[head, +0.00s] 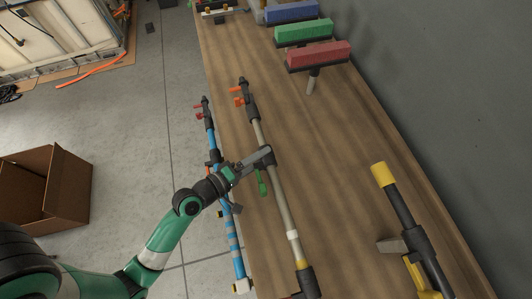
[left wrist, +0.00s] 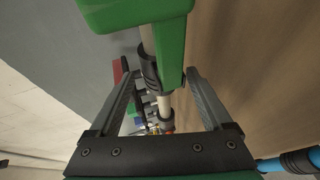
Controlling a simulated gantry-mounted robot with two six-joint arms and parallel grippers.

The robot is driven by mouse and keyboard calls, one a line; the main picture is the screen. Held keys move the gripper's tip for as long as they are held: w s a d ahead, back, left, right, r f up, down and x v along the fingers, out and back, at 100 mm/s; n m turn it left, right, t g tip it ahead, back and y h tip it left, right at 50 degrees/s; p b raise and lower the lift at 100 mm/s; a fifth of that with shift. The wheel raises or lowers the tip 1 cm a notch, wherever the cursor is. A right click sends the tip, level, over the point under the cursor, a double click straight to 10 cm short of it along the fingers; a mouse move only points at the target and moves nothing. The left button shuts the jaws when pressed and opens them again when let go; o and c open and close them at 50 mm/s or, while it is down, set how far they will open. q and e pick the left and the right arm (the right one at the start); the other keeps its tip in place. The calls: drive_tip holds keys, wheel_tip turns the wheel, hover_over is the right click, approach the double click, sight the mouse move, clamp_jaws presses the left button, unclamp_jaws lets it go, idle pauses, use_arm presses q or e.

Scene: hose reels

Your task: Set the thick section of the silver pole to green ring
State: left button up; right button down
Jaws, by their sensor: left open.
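The silver pole (head: 281,200) lies lengthwise on the wooden bench, with an orange-red fitting (head: 240,97) at its far end and a dark grip at its near end. A dark collar (head: 268,155) with a green lever (head: 262,187) sits partway along it, and a white band (head: 292,235) lies nearer. My left gripper (head: 262,157) is open at the collar. I cannot make out a green ring. My right gripper is out of view.
A blue striped pole (head: 232,235) lies close by on the left, along the bench edge. A yellow and black pole (head: 403,212) lies to the right. Red (head: 318,55), green (head: 303,32) and blue brush heads stand at the far end. A cardboard box (head: 45,185) is on the floor.

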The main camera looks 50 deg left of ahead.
use_arm(q)
drive_tip(key=shift+x, duration=1.5)
drive_tip(key=shift+c, duration=0.3)
clamp_jaws()
